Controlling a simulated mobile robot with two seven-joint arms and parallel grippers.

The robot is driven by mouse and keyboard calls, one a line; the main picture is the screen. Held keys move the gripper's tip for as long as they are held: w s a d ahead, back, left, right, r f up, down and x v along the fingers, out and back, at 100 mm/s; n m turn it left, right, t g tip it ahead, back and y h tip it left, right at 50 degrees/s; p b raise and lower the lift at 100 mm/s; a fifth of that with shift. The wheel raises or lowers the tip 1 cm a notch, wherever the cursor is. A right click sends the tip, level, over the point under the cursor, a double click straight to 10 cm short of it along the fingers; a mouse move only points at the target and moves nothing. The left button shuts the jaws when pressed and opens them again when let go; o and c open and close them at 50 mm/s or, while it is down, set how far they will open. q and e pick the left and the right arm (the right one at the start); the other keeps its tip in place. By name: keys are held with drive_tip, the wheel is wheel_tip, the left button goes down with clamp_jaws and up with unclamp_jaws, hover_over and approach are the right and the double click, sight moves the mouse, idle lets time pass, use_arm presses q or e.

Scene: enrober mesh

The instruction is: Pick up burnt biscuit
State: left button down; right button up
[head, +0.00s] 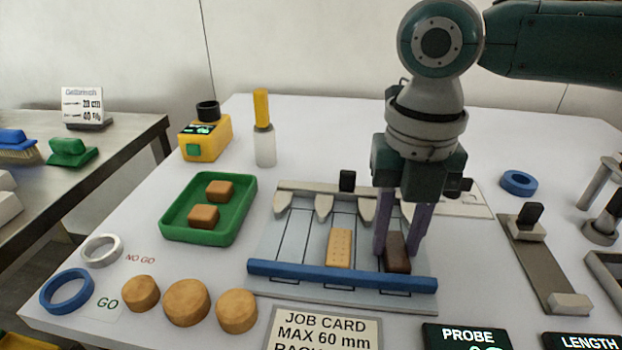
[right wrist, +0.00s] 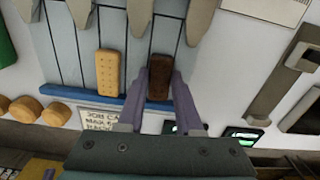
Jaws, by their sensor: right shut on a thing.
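The burnt biscuit (head: 397,254) is a dark brown block in the right-hand lane of the grey lane board (head: 262,240), near the blue bar. My right gripper (head: 396,252) comes down from above with its purple fingers on either side of it, shut on it. In the right wrist view the dark biscuit (right wrist: 159,78) sits between the fingertips (right wrist: 159,84). It seems to be still at board level; I cannot tell if it is lifted. A pale biscuit (head: 340,248) with small holes lies in the lane to its left. My left gripper is out of view.
A green tray (head: 250,196) with two brown biscuits stands to the left. A blue bar (head: 340,276) crosses the board's front, with grey pointed dividers at its back. Round biscuits (head: 187,303), a job card (head: 322,330) and the probe display (head: 465,337) are along the front.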

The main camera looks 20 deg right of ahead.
sight(396, 245)
drive_tip(key=shift+c, duration=1.2)
drive_tip(key=shift+r, duration=0.1)
wheel_tip(396, 245, up, 20)
drive_tip(key=p, duration=0.2)
drive_tip(key=shift+p, duration=0.4)
